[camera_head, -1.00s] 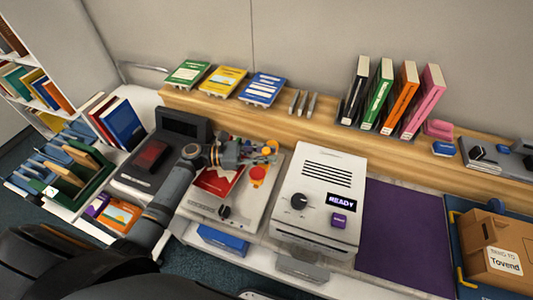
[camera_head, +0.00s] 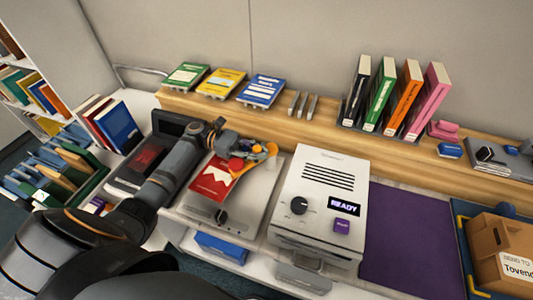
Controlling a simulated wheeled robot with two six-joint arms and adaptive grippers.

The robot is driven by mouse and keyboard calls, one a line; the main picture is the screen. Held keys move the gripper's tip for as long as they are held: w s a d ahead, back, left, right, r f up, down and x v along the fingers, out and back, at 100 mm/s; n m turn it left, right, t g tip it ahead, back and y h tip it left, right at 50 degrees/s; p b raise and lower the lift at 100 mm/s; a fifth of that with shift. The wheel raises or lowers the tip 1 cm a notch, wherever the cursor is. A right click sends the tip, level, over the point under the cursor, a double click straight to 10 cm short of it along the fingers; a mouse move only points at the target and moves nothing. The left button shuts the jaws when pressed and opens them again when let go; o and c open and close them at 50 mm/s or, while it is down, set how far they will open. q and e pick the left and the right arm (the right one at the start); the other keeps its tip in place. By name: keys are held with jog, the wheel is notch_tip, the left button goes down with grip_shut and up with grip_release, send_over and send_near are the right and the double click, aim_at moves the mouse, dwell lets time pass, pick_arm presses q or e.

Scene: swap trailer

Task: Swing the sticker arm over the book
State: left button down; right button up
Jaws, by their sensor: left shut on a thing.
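The red book (camera_head: 212,182) with a white pattern lies on a light grey machine bed (camera_head: 250,208) left of centre. The sticker arm (camera_head: 269,152), with orange and red parts, stands at the upper right of the book. My left gripper (camera_head: 248,154) reaches in from the left, above the book's far edge, and is shut on the sticker arm. The gripper hides the exact contact and part of the sticker arm. My right gripper does not show.
A white machine (camera_head: 320,200) reading "READY" stands to the right, beside a purple mat (camera_head: 412,238). A cardboard box (camera_head: 503,250) is at the far right. Upright books (camera_head: 398,95) and flat books (camera_head: 223,83) are on the wooden shelf behind.

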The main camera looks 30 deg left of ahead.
pick_arm(q)
jog(key=c, duration=1.6)
grip_release()
jog(key=shift+s+f, duration=0.1)
jog(key=shift+s, duration=0.05)
jog(key=shift+c, duration=0.2)
jog(key=shift+o, duration=1)
jog(key=shift+s+a, duration=0.1)
jog(key=shift+a, duration=0.1)
jog(key=a, duration=0.8)
jog(key=s+a, duration=0.1)
jog(key=a, duration=0.2)
jog(key=shift+a, duration=0.4)
